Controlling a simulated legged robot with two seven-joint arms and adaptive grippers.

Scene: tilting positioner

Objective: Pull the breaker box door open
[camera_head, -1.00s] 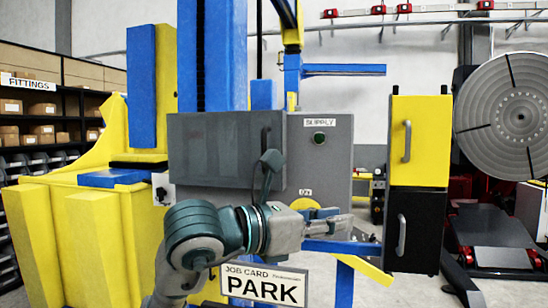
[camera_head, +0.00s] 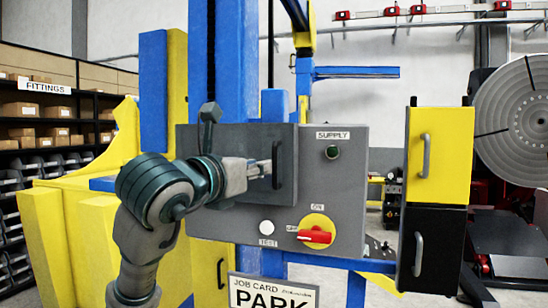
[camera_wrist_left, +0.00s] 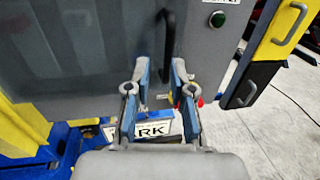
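The breaker box (camera_head: 345,190) is grey, with a darker grey door (camera_head: 235,137) on its left part. The door looks shut. A dark vertical handle (camera_head: 279,148) stands near the door's right edge. My left gripper (camera_head: 267,167) is at the lower part of this handle. In the left wrist view the fingers of my left gripper (camera_wrist_left: 160,63) are apart, with the handle (camera_wrist_left: 168,40) just ahead between the tips, nearer the right one. I cannot tell whether they touch it. My right gripper is not in view.
A red rotary switch on a yellow plate (camera_head: 317,232), a white test button (camera_head: 267,228) and a green button (camera_head: 332,152) are on the box. A yellow and black cabinet (camera_head: 440,150) stands to the right. A PARK job card (camera_head: 270,291) hangs below.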

